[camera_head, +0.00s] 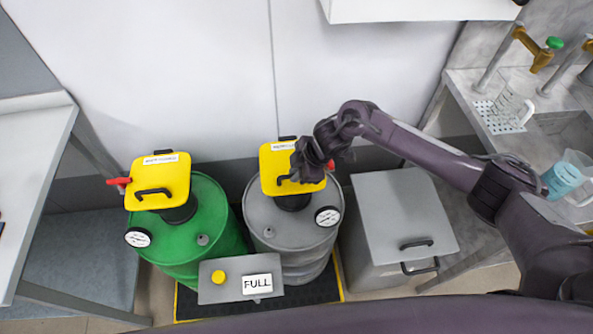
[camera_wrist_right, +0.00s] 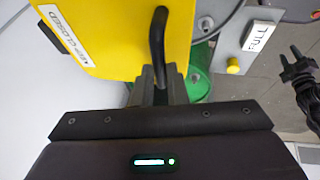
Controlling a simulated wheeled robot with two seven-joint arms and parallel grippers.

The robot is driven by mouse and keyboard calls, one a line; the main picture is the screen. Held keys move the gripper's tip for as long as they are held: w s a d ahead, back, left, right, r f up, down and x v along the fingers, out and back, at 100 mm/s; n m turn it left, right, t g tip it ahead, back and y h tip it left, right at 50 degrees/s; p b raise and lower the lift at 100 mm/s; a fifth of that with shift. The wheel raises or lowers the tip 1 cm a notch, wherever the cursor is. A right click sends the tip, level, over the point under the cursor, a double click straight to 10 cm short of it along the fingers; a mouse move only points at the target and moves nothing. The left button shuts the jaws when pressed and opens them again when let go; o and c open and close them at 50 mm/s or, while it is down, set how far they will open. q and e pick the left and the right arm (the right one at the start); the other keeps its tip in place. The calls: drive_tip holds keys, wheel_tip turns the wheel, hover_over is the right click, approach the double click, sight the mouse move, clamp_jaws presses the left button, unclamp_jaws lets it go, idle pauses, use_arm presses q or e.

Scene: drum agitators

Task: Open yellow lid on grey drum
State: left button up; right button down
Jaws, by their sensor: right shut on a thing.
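The grey drum (camera_head: 275,228) stands right of the green drum, with its yellow lid (camera_head: 280,164) down on top. The lid also fills the upper left of the right wrist view (camera_wrist_right: 110,45). My right gripper (camera_head: 300,172) is at the right part of this lid and covers part of its handle. In the right wrist view the gripper (camera_wrist_right: 158,85) is shut on the black lid handle (camera_wrist_right: 157,38). A red part (camera_head: 331,165) shows beside the gripper.
The green drum (camera_head: 205,222) with its own yellow lid (camera_head: 160,180) stands at left. A grey box (camera_head: 405,210) is at right. A panel marked FULL (camera_head: 240,280) stands in front of the drums. A sink bench (camera_head: 470,120) is at far right.

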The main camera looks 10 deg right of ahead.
drive_tip(key=shift+r, duration=0.15)
drive_tip(key=shift+w+r+p, duration=0.3)
drive_tip(key=shift+r+p, duration=0.1)
drive_tip(key=shift+r, duration=0.1)
drive_tip(key=w+r, duration=0.5)
drive_tip(key=r, duration=0.2)
drive_tip(key=shift+w+d+r+p, duration=0.2)
drive_tip(key=shift+w+p, duration=0.15)
drive_tip(key=shift+p, duration=0.1)
